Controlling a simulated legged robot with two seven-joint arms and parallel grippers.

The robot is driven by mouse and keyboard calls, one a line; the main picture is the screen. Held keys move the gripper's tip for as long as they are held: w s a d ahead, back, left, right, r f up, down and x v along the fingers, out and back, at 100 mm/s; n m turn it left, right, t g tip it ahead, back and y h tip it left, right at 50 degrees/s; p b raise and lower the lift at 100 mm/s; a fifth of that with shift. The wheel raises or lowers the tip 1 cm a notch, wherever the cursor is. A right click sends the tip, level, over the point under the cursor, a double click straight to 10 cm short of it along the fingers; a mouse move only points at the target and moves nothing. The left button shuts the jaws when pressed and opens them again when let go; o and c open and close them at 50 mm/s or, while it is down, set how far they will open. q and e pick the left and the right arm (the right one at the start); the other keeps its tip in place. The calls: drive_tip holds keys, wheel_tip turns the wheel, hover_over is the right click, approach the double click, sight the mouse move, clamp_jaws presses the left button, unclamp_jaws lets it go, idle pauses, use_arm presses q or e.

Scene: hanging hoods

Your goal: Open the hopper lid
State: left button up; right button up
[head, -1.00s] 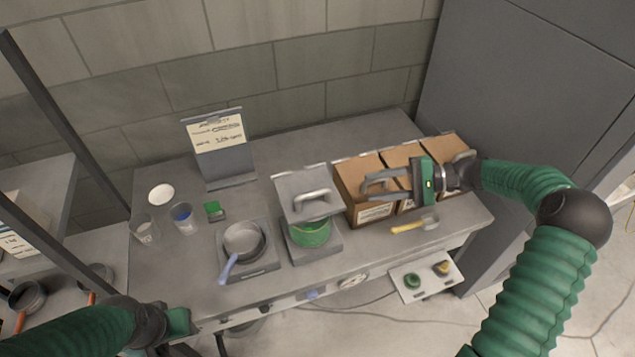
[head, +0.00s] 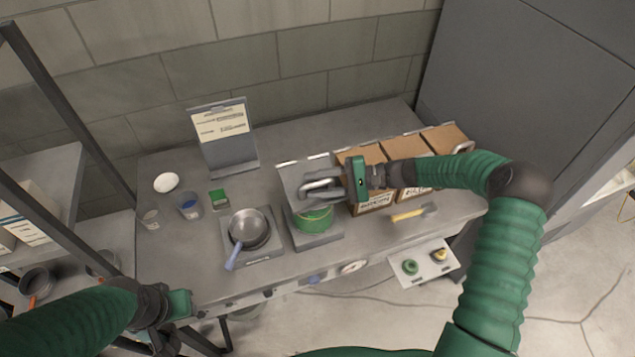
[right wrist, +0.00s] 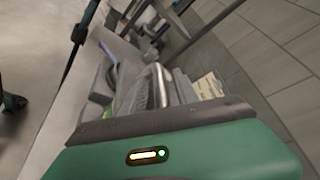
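The hopper lid is a grey slanted plate (head: 291,179) with a pale bar handle (head: 306,187), above a green round container (head: 314,221) on the table. The handle also shows close ahead in the right wrist view (right wrist: 160,84). My right gripper (head: 318,189) comes in from the right, its fingers reaching over the lid at the handle. The fingers look apart; whether they touch the handle is unclear. They partly hide the lid. My left gripper (head: 185,306) is low at the left, by the table's front edge; its fingers are not clear.
Several brown boxes (head: 403,148) stand right of the lid, under my right forearm. A yellow-handled tool (head: 408,214) lies in front. Left are a pan (head: 247,230), cups (head: 188,206) and a sign stand (head: 227,150). A button panel (head: 424,264) sits below the front edge.

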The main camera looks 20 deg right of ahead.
drive_tip(key=c, duration=0.5)
drive_tip(key=shift+d, duration=0.15)
clamp_jaws()
idle(0.5)
